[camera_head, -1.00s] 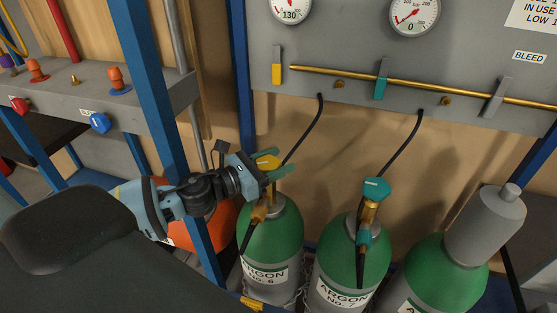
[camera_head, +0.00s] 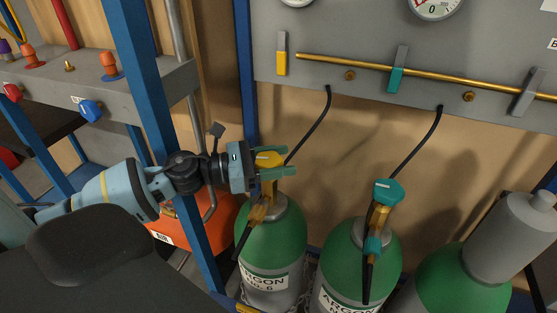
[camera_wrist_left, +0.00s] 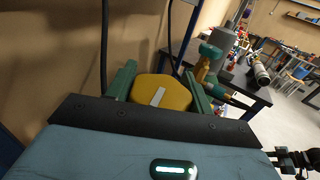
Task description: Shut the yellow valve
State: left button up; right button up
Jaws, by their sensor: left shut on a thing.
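The yellow valve (camera_head: 267,159) is a knob on top of the green gas bottle labelled Argon No. 6 (camera_head: 272,240). My left gripper (camera_head: 275,160) comes in from the left, with its green fingers on either side of the knob, shut on it. In the left wrist view the yellow knob (camera_wrist_left: 160,92) has several flat sides and a pale mark on top, and sits between the two fingers (camera_wrist_left: 160,88). Part of the knob is hidden by the gripper in the head view. My right gripper is not in view.
A teal valve (camera_head: 388,192) tops the neighbouring Argon bottle (camera_head: 350,260). A grey-capped bottle (camera_head: 470,265) stands at the right. A blue post (camera_head: 160,110) rises close to my left arm. The grey panel (camera_head: 350,30) has a yellow lever (camera_head: 281,54) and a brass pipe above.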

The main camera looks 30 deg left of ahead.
pick_arm(q)
jog(key=o, duration=1)
jog(key=shift+v, duration=0.8)
jog(key=shift+b+v, duration=0.45)
jog(key=shift+v, duration=2.65)
